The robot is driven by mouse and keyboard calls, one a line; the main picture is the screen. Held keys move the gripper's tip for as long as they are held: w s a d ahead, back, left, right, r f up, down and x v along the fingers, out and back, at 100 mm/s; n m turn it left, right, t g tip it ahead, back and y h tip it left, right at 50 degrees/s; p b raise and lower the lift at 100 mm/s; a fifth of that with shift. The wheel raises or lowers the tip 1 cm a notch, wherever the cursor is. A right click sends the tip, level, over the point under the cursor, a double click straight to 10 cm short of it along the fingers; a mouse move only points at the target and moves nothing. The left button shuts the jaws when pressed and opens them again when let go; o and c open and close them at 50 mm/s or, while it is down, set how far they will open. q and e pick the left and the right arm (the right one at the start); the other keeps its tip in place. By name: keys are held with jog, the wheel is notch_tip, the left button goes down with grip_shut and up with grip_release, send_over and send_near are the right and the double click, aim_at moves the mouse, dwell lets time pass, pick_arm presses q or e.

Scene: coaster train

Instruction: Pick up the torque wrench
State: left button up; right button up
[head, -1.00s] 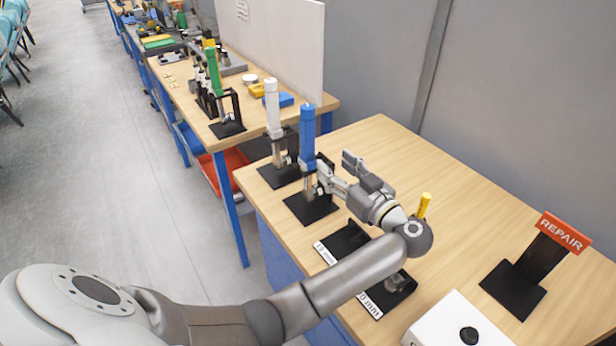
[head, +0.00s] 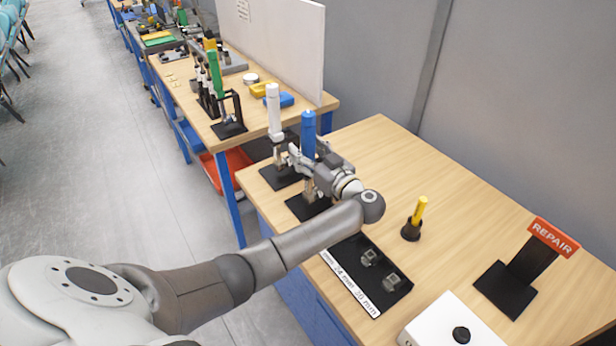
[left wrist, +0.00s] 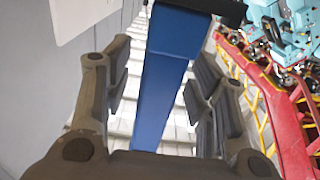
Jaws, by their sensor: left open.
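A blue-handled tool, apparently the torque wrench (head: 308,132), stands upright in a black stand (head: 298,209) near the left edge of the wooden table. My left gripper (head: 306,160) is open at the handle, with its fingers on either side. In the left wrist view the blue handle (left wrist: 164,85) runs between the spread fingers of my left gripper (left wrist: 158,75), with gaps showing beside it. The lower part of the tool is partly hidden by the gripper. My right gripper is not in view.
A white-handled tool (head: 274,112) stands close behind the blue one. A black tray (head: 345,254) with metal parts, a yellow-handled item (head: 419,210), a REPAIR sign (head: 553,237) and a white box (head: 440,322) are on the table. The table's back middle is clear.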

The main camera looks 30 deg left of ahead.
pick_arm(q)
jog(key=shift+d, duration=0.2)
jog(key=shift+c, duration=1.2)
grip_shut()
jog(key=shift+a+r, duration=0.1)
